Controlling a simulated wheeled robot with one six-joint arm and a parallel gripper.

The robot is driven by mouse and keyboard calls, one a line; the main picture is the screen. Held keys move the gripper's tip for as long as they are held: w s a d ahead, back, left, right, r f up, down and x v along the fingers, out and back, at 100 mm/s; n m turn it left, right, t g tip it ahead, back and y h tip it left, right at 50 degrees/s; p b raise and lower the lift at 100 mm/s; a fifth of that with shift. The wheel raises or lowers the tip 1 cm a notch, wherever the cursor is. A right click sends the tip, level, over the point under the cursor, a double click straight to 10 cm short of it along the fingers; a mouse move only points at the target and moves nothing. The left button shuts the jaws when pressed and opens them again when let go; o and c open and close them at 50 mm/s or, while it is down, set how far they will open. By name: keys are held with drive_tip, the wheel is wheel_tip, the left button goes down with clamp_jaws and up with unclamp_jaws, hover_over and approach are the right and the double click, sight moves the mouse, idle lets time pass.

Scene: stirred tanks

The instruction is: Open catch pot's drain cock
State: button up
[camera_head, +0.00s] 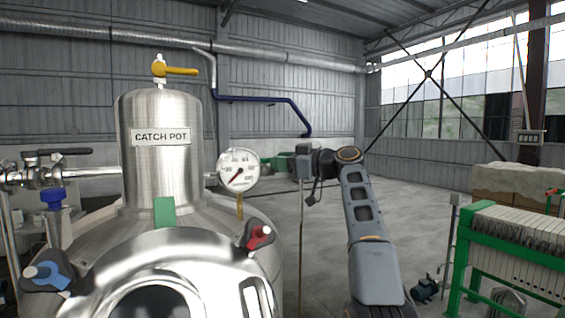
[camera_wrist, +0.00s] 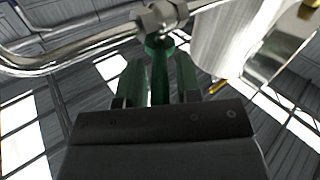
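The catch pot (camera_head: 160,165) is an upright steel cylinder with a "CATCH POT" label, at left in the head view. A steel cylinder, likely the pot, shows at upper right in the wrist view (camera_wrist: 222,40). My gripper (camera_head: 270,160) is right of the pot, partly behind the gauge. In the wrist view my gripper (camera_wrist: 159,60) is open, with two green fingers apart. A green handle or stem (camera_wrist: 158,75) stands between them, under a steel pipe fitting (camera_wrist: 160,18), with gaps on both sides. I cannot tell for certain that it is the drain cock.
A yellow-handled valve (camera_head: 172,69) tops the pot. A pressure gauge (camera_head: 238,170) sticks out at its right. Red (camera_head: 260,236) and blue (camera_head: 48,274) knobs are on the vessel lid. A green-framed filter press (camera_head: 510,245) stands right. The floor between is mostly clear.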

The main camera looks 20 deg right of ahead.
drive_tip(key=shift+o, duration=0.7)
drive_tip(key=b+v, duration=0.3)
drive_tip(key=v, duration=1.1)
drive_tip(key=shift+a, duration=0.1)
